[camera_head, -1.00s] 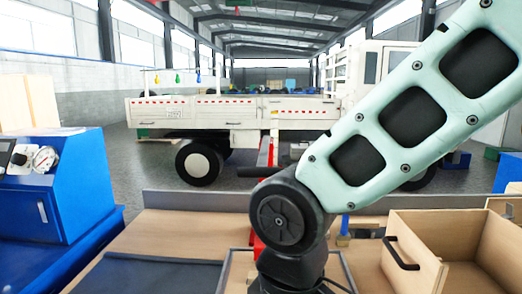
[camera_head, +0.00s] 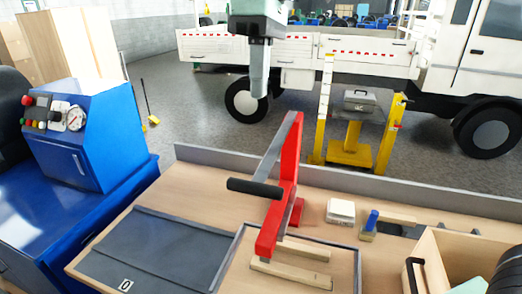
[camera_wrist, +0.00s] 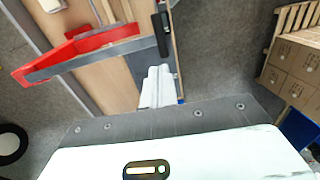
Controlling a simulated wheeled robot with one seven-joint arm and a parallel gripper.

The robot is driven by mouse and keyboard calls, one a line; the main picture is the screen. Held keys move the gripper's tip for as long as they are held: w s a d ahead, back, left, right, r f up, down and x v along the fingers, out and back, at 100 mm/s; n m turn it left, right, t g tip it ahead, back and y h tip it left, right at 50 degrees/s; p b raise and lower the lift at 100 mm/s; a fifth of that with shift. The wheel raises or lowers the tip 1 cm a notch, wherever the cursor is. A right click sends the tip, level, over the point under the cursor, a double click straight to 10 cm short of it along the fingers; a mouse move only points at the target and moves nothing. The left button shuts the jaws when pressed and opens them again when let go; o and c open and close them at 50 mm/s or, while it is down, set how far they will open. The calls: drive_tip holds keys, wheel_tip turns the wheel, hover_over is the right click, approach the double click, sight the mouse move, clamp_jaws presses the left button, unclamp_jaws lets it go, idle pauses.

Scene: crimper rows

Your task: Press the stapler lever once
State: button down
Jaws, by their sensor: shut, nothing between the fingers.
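The stapler (camera_head: 278,205) has an upright red frame and stands on the wooden bench. Its grey metal lever (camera_head: 272,152) slopes down to the left and ends in a black handle (camera_head: 256,188), which is raised above the bench. In the wrist view the red frame (camera_wrist: 90,40) is at upper left and the black handle (camera_wrist: 161,34) is at top centre. My gripper (camera_head: 260,94) is shut and empty, pointing down, above the handle in the head view and apart from it. Its fingertips (camera_wrist: 160,70) also show in the wrist view, just below the handle.
A dark mat (camera_head: 150,255) lies left of the stapler. A white block (camera_head: 340,211), a blue-handled brush (camera_head: 370,225) and a wooden box (camera_head: 435,262) are to the right. A blue machine (camera_head: 85,135) stands left. A grey ledge (camera_head: 340,180) runs along the bench's back.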

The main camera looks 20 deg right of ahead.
sight(254, 182)
drive_tip(key=shift+f, duration=0.1)
drive_tip(key=f+p, duration=0.1)
drive_tip(key=f, duration=0.3)
drive_tip(key=s+a+f+p, duration=0.1)
drive_tip(key=f+p, duration=0.1)
drive_tip(key=f, duration=0.3)
drive_tip(key=s+f+p, duration=0.1)
drive_tip(key=f, duration=0.3)
drive_tip(key=shift+a+f, duration=0.15)
drive_tip(key=shift+f, duration=0.2)
drive_tip(key=shift+w+f, duration=0.1)
drive_tip(key=shift+f, duration=0.05)
